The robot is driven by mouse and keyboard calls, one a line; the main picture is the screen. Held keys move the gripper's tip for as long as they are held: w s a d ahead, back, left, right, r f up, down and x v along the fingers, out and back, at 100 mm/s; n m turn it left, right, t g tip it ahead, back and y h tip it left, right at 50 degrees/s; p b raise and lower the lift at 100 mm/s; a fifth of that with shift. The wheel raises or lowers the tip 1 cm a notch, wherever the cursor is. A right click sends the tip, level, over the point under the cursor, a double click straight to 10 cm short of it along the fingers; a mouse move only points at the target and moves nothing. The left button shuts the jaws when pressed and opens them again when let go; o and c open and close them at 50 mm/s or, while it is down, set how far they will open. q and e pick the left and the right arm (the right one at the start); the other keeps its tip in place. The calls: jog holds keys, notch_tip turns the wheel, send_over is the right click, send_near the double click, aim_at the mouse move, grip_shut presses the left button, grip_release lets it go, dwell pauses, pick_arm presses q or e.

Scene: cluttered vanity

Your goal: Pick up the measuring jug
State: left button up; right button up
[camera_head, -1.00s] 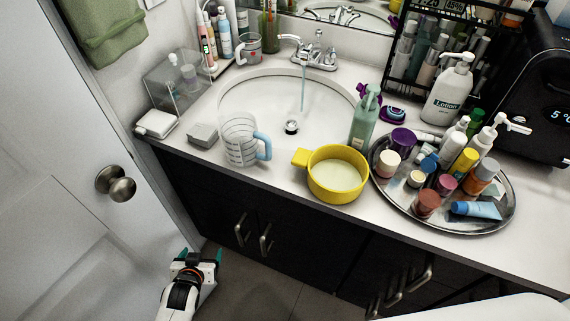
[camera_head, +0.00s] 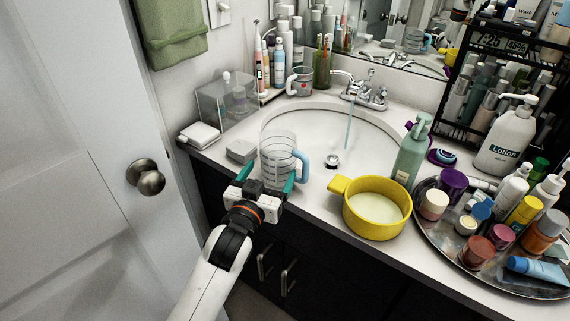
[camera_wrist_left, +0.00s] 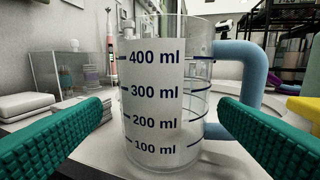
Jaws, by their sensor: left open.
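The clear measuring jug (camera_head: 277,157) stands upright at the front left edge of the sink, its blue handle on the right. In the left wrist view the measuring jug (camera_wrist_left: 165,95) fills the middle, with dark ml marks facing me. My left gripper (camera_head: 267,180) is open, its teal fingers pointing at the jug. In the left wrist view the left gripper (camera_wrist_left: 163,118) has one finger on each side of the jug, the right one overlapping the lower handle in the picture. I cannot tell whether they touch it. My right gripper is not in view.
A yellow pot (camera_head: 375,209) with pale liquid stands right of the jug. A green pump bottle (camera_head: 410,152) is behind it. A crowded round tray (camera_head: 425,238) fills the right. Water runs from the faucet (camera_head: 364,89).

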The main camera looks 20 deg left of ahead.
aim_at(284, 147)
pick_arm(q)
jog(key=shift+w+d+r, duration=0.1)
jog(key=shift+w+r, duration=0.05)
jog(key=shift+w, duration=0.85)
jog(key=shift+w+d+r, duration=0.1)
jog(key=shift+w+d, duration=0.05)
jog(key=shift+w, duration=0.9)
jog(key=shift+w+d+r, duration=0.1)
jog(key=shift+w+r, duration=0.05)
jog(key=shift+w, duration=0.85)
jog(key=shift+c, duration=0.4)
jog(key=c, duration=0.7)
jog(key=shift+o, duration=0.2)
jog(key=shift+r, duration=0.1)
